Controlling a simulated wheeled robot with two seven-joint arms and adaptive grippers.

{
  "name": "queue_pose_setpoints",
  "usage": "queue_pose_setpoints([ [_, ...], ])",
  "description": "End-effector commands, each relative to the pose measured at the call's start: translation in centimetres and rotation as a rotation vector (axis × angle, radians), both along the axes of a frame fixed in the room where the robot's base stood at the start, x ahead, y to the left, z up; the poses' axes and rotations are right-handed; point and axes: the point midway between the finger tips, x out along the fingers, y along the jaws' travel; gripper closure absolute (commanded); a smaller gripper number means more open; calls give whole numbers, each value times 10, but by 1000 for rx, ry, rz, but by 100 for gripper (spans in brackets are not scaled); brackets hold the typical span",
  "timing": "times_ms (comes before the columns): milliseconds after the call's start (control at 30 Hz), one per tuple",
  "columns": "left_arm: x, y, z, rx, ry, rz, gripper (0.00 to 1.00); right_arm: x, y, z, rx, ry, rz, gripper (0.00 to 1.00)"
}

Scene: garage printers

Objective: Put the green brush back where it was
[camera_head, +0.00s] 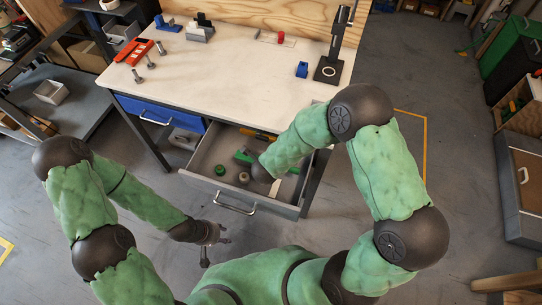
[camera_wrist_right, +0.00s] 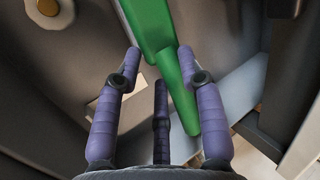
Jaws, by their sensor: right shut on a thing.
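The green brush (camera_head: 243,156) shows in part inside the open drawer (camera_head: 240,193), beside my right wrist. In the right wrist view, its green body (camera_wrist_right: 148,22) and handle run between the fingers of my right gripper (camera_wrist_right: 160,62), which is shut on it. In the head view my right arm reaches down into the drawer and hides part of the brush and the fingers. My left gripper (camera_head: 217,240) hangs empty in front of the drawer, its fingers apart.
The drawer also holds a green roll (camera_head: 220,169), a beige roll (camera_head: 243,177) and a yellow tool (camera_head: 262,135). The white worktop (camera_head: 225,80) stands above it, with a closed blue drawer (camera_head: 160,114) at left. Floor in front is clear.

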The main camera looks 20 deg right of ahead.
Motion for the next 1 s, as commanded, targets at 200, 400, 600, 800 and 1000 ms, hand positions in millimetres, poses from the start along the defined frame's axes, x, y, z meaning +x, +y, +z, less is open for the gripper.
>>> queue_pose_setpoints([
  [200,1,0,-1,0,-1,0,60,18,-7,1,1,3,0,97],
  [400,0,0,-6,0,-1,0,60,42,-16,1,0,1,-3,97],
  [600,0,0,-10,0,-1,0,60,55,-21,-7,0,3,2,97],
  [800,0,0,-10,0,-1,0,60,56,-21,-7,0,3,2,97],
  [1000,0,0,-10,0,-1,0,60,55,-21,-7,0,3,3,37],
])
